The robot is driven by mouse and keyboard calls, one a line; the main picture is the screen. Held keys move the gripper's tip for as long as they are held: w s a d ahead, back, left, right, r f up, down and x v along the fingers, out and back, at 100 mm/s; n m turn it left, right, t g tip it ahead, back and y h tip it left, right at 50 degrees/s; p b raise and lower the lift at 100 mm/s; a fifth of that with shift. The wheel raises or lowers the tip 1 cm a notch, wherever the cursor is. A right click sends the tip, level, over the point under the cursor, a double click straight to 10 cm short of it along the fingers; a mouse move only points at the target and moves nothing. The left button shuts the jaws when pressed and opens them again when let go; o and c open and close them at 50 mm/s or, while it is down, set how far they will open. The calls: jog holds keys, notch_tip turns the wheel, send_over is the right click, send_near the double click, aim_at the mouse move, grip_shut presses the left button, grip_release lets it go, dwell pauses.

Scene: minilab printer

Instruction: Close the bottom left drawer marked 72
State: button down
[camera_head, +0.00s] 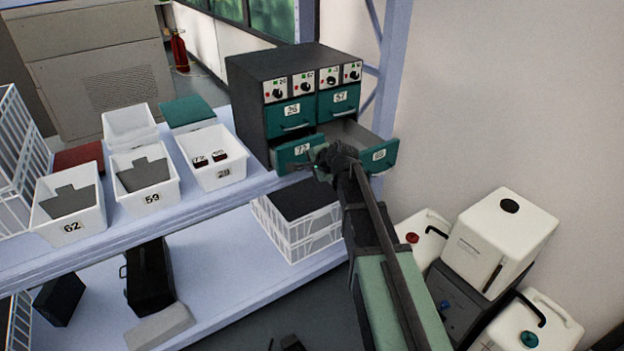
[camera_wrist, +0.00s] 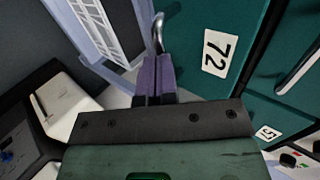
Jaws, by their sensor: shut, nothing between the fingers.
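The bottom left drawer marked 72 (camera_head: 297,152) is in the dark cabinet (camera_head: 250,95) and is partly pulled out. In the wrist view its teal front with the 72 label (camera_wrist: 215,52) is close, and its metal handle (camera_wrist: 158,30) is just beyond my fingertips. My gripper (camera_head: 325,163) is in front of the bottom drawers, near the right side of drawer 72. Its purple fingers (camera_wrist: 152,80) are shut and empty, near the handle; I cannot tell whether they touch it. My gripper hides part of the drawer's right end in the head view.
The bottom right drawer (camera_head: 380,155) is also pulled out, beside my gripper. Drawers 26 (camera_head: 290,115) and 57 (camera_head: 340,100) above are shut. White bins (camera_head: 145,175) stand left on the shelf. White jugs (camera_head: 500,240) stand at lower right, near my arm.

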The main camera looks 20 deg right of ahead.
jog(key=shift+w+a, duration=0.2)
jog(key=shift+w, duration=0.65)
jog(key=shift+w+a, duration=0.25)
jog(key=shift+w, duration=0.65)
jog(key=shift+w+a, duration=0.2)
jog(key=shift+w, duration=0.65)
jog(key=shift+r, duration=0.1)
jog(key=shift+s, duration=0.3)
jog(key=p, duration=0.7)
send_near(303, 156)
jog(key=s+d, duration=0.1)
jog(key=s, duration=0.3)
jog(key=shift+r, duration=0.45)
